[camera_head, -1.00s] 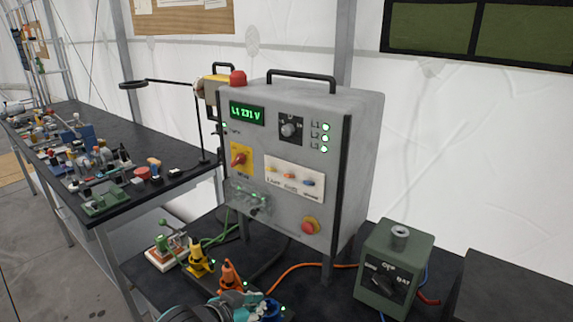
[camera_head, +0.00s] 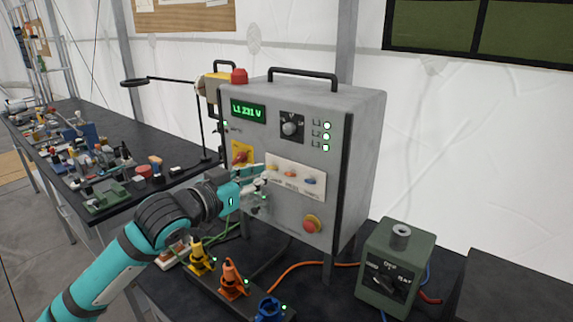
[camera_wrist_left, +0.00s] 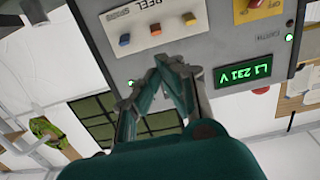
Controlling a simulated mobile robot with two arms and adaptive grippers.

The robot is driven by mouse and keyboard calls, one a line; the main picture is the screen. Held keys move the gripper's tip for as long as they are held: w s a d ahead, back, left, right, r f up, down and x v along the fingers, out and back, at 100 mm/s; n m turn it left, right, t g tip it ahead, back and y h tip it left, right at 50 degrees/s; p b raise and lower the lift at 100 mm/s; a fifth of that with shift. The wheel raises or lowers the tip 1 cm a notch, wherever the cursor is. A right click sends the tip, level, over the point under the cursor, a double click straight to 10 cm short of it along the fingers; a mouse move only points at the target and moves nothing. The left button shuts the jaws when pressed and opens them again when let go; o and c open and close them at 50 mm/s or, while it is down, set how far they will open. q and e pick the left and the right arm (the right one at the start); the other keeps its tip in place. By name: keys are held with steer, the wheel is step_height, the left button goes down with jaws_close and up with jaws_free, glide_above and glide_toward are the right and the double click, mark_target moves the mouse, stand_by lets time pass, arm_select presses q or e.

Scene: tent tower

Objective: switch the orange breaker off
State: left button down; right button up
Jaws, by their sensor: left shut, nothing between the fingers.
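The orange breaker (camera_head: 290,174) is the middle one of three small levers on a white plate (camera_head: 296,189) on the grey cabinet front. The yellow lever (camera_head: 272,168) is left of it and the blue one (camera_head: 310,181) right. In the left wrist view the orange breaker (camera_wrist_left: 155,29) sits between the blue (camera_wrist_left: 125,40) and yellow (camera_wrist_left: 190,19) levers. My left gripper (camera_head: 263,180) is shut and empty at the plate's left edge in the head view. In the wrist view its fingertips (camera_wrist_left: 165,62) show apart from the orange lever. My right gripper is out of view.
A red rotary switch (camera_head: 240,155) and a red stop button (camera_head: 312,224) flank the plate. Below stand yellow (camera_head: 200,262), orange (camera_head: 232,285) and blue (camera_head: 269,309) connectors. A green box (camera_head: 392,265) stands at the right.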

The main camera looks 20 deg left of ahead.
mark_target(296, 160)
arm_select(q)
steer(key=p+x, duration=0.3)
steer(key=x, duration=0.5)
steer(key=shift+w+d, duration=0.2)
steer(key=shift+w, duration=0.15)
steer(key=shift+w+d+f, duration=0.1)
steer(key=shift+w+d, duration=0.1)
steer(key=shift+w, duration=0.3)
